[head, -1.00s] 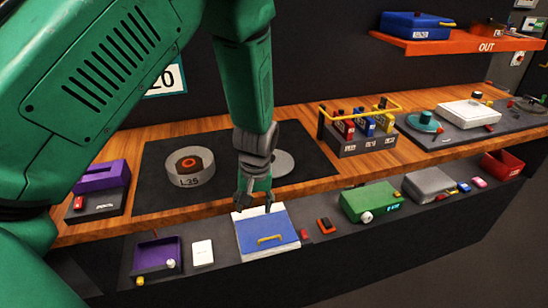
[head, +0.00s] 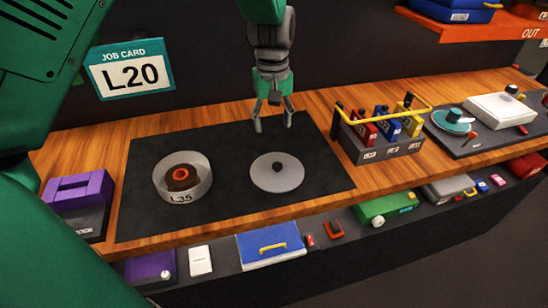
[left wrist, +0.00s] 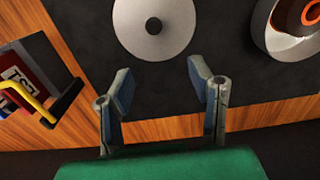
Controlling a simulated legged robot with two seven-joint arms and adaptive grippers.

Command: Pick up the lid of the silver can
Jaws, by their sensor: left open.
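The lid (head: 277,172) is a flat silver-grey disc with a small dark knob, lying on the black mat. It also shows in the left wrist view (left wrist: 150,40), ahead of the fingers. The silver can (head: 183,186), marked L35, stands uncovered to the left of the lid, with a dark and orange-red round thing inside. It is partly cut off in the left wrist view (left wrist: 290,28). My left gripper (head: 273,120) is open and empty, above the mat's back edge, behind the lid and apart from it. My right gripper does not show.
A rack with a yellow handle (head: 383,130) holding red, blue and yellow items stands right of the mat. A purple box (head: 78,200) stands at the left. A lower front shelf carries a blue box (head: 270,246). The black mat (head: 235,145) is clear around the lid.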

